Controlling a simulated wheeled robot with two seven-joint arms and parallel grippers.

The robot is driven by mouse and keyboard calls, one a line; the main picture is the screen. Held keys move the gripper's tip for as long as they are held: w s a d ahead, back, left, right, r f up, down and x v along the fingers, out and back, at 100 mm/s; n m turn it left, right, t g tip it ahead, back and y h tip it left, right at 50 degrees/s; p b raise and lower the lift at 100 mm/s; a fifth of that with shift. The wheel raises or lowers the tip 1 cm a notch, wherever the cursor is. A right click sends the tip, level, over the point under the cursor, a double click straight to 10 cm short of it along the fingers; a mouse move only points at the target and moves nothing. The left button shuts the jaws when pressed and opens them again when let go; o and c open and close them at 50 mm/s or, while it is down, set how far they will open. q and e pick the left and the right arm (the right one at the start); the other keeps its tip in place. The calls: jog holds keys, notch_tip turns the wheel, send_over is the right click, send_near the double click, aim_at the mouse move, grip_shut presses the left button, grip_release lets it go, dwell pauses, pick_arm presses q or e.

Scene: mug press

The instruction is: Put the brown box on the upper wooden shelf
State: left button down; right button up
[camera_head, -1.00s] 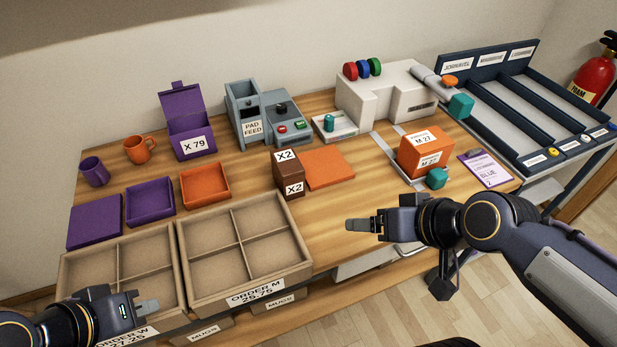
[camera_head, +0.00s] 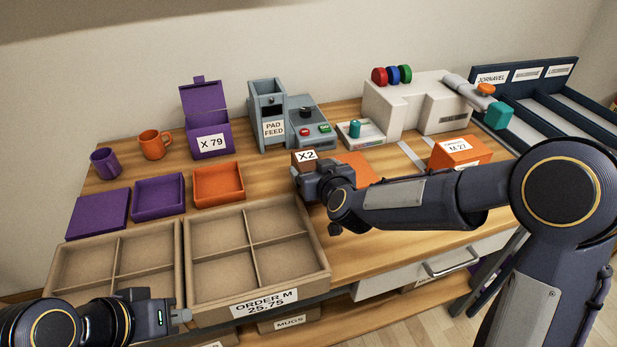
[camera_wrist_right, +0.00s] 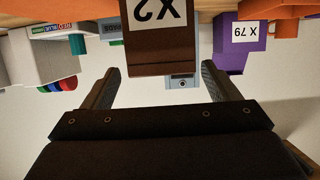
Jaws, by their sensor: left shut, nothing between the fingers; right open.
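The brown box (camera_head: 306,157) with white X2 labels stands on the wooden table, mostly hidden behind my right gripper in the head view. It also shows in the right wrist view (camera_wrist_right: 160,50), between the spread fingers and ahead of them. My right gripper (camera_head: 306,183) is open, with its fingers on either side of the box's line; I cannot tell whether they touch it. In the right wrist view the open fingers (camera_wrist_right: 158,88) are clear. My left gripper (camera_head: 181,316) is shut and empty near the front left. I cannot make out an upper wooden shelf with certainty.
Divided cardboard trays (camera_head: 258,288) lie at the front left. An orange flat piece (camera_head: 358,166) lies right beside the brown box. The grey pad feed machine (camera_head: 268,108) and the purple X 79 box (camera_head: 207,135) stand behind. An orange box (camera_head: 460,150) stands to the right.

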aim_at(309, 161)
jog(key=x, duration=0.4)
jog(key=shift+w+a, duration=0.25)
jog(key=shift+w, duration=0.1)
jog(key=c, duration=1.1)
jog(key=shift+r, duration=0.1)
jog(key=shift+c, duration=1.3)
jog(key=shift+r, duration=0.1)
